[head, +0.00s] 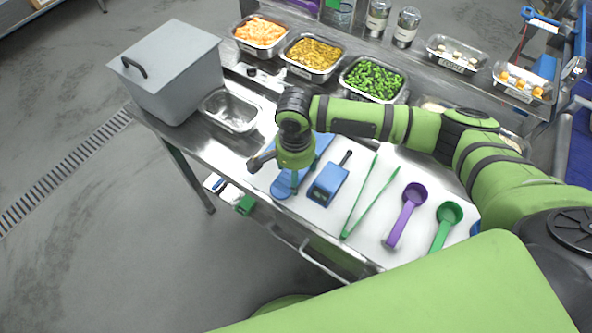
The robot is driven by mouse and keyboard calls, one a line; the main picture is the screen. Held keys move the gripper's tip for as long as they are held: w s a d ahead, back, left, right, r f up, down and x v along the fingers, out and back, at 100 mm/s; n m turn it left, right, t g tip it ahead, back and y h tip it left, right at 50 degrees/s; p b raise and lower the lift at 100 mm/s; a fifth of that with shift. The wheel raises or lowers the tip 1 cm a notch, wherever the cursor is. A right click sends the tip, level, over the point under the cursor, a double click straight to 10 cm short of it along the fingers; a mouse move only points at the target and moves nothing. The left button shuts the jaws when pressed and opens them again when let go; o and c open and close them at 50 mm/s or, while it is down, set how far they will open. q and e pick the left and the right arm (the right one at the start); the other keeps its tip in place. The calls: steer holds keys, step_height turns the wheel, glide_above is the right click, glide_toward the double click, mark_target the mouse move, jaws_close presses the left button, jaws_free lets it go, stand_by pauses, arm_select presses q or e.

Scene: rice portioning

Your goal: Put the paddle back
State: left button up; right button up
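My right arm reaches in from the right, and its wrist points down over the table's left part. My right gripper (294,179) is mostly hidden under the wrist, so I cannot tell whether its fingers are open or shut. A blue, rounded, paddle-like piece (282,186) shows just below the wrist on the white work surface. A blue flat shape (322,144) shows behind the wrist; I cannot tell whether the two are one thing. Whether the gripper touches the blue piece is hidden. My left gripper is not in view.
A blue device (328,185), green tongs (362,205), a purple scoop (406,213) and a green scoop (446,222) lie to the right. A grey lidded box (170,75) and an open metal pan (231,111) stand left. Food trays (312,56) line the back.

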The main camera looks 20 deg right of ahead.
steer(key=shift+f, duration=0.5)
steer(key=o, duration=1.2)
steer(key=shift+f, duration=0.15)
steer(key=shift+c, duration=0.2)
step_height(320, 180, up, 12)
steer(key=b, duration=0.2)
steer(key=shift+r, duration=0.2)
